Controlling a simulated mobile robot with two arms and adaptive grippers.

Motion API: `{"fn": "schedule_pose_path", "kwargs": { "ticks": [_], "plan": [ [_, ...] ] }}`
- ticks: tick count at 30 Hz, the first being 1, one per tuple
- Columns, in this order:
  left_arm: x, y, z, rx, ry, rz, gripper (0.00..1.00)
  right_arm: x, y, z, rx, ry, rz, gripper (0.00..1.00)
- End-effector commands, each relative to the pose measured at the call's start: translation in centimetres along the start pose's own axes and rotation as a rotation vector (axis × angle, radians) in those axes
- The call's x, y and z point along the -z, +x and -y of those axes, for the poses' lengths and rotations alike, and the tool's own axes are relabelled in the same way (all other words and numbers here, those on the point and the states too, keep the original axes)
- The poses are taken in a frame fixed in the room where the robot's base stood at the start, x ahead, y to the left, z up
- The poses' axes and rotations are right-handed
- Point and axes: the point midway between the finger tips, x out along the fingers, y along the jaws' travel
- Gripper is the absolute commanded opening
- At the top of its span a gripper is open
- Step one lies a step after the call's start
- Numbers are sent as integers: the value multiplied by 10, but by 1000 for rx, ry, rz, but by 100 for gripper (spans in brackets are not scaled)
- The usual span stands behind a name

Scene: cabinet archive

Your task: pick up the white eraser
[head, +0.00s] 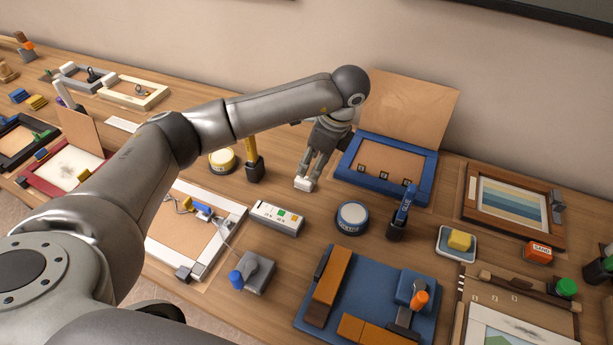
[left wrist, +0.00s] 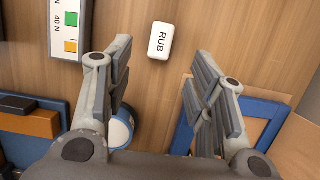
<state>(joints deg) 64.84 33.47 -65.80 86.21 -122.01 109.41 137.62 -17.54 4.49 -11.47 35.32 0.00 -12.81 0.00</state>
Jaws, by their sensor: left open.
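The white eraser (head: 304,184) lies on the wooden table in front of the blue frame. In the left wrist view it is a small white block (left wrist: 161,40) marked "RUB", lying between the lines of my fingertips. My left gripper (head: 312,172) points down at the eraser from above, with its fingertips close to it in the head view. In the left wrist view the two fingers are apart and nothing is held. I cannot tell how much height is left between the fingertips and the eraser. My right gripper is not in view.
The blue frame (head: 428,183) with an upright brown board is just right of the gripper. A white box with coloured squares (head: 277,218), a blue-white round tin (head: 352,217) and a yellow tin (head: 222,160) stand nearby. Bare table surrounds the eraser.

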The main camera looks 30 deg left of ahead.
Motion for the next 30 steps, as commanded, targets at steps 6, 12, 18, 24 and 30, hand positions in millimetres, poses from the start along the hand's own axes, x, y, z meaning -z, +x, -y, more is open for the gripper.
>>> {"fn": "schedule_pose_path", "kwargs": {
  "ticks": [6, 12, 18, 24, 30],
  "plan": [
    [-1, 20, 0, -1, -1, 0, 50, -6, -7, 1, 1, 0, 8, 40],
    [-5, 40, -2, -4, -1, 2, 50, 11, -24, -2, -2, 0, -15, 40],
    [-5, 67, -2, -2, -1, 1, 50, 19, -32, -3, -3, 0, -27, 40],
    [-5, 73, -2, 1, 0, 0, 50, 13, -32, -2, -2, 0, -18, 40],
    [-5, 73, -2, 1, 0, 0, 37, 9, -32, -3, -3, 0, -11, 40]
  ]
}}
